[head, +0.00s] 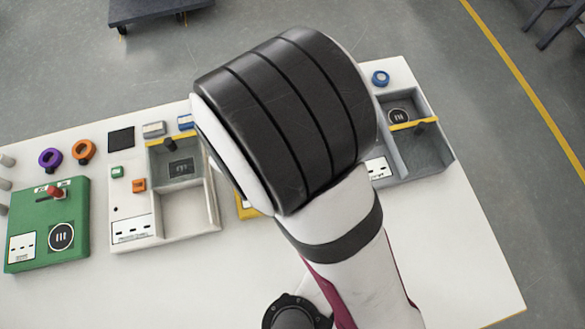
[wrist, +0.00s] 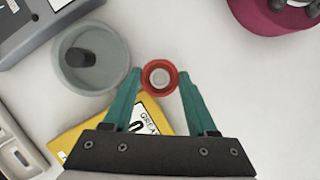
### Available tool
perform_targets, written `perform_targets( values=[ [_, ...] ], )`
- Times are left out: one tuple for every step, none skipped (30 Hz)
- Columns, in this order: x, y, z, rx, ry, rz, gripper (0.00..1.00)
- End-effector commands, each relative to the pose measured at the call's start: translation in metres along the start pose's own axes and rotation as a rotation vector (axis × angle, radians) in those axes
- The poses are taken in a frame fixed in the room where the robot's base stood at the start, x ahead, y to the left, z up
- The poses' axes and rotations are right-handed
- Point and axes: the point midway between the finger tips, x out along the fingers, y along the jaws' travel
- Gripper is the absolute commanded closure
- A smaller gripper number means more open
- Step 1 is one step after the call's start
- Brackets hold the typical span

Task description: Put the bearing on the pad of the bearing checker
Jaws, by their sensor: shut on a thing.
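In the wrist view, a red ring with a pale metal centre (wrist: 158,77), which looks like the bearing, sits between the teal fingertips of my gripper (wrist: 160,76). My gripper is shut on it. In the head view my arm hides the gripper and the ring. Which unit is the bearing checker I cannot tell for sure. A green box (head: 75,200) at the left has a round black pad (head: 61,236) and a red knob.
A yellow grease box (wrist: 105,130) and a grey round cup (wrist: 120,60) lie close to my fingers. A pale tray (head: 205,215) stands left of my arm. Purple (head: 42,157), orange (head: 76,150) and blue (head: 380,72) rings lie on the table. The front table area is clear.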

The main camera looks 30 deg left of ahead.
Motion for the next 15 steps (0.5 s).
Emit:
perform_targets(
  values=[
    [-0.010,0.001,0.003,0.002,0.005,0.003,1.00],
    [-0.017,0.000,0.006,0.003,0.005,0.002,1.00],
    [-0.026,0.001,0.010,0.002,0.005,0.003,1.00],
    [-0.032,0.001,0.012,0.002,0.005,0.002,1.00],
    [-0.038,0.000,0.015,0.002,0.005,0.002,1.00],
    [-0.045,0.001,0.018,0.001,0.004,0.002,1.00],
    [-0.049,0.001,0.019,0.001,0.003,0.002,1.00],
    [-0.053,0.000,0.021,0.001,0.002,0.001,1.00],
    [-0.056,0.000,0.023,-0.001,0.002,0.001,1.00],
    [-0.058,0.000,0.024,0.000,0.001,0.000,1.00],
    [-0.059,0.000,0.024,0.002,0.000,-0.001,1.00],
    [-0.059,0.001,0.024,0.013,0.000,-0.006,1.00],
    [-0.059,0.003,0.024,0.033,0.000,-0.015,1.00],
    [-0.059,0.005,0.024,0.065,-0.001,-0.029,1.00],
    [-0.059,0.010,0.022,0.127,-0.001,-0.054,1.00]
  ],
)
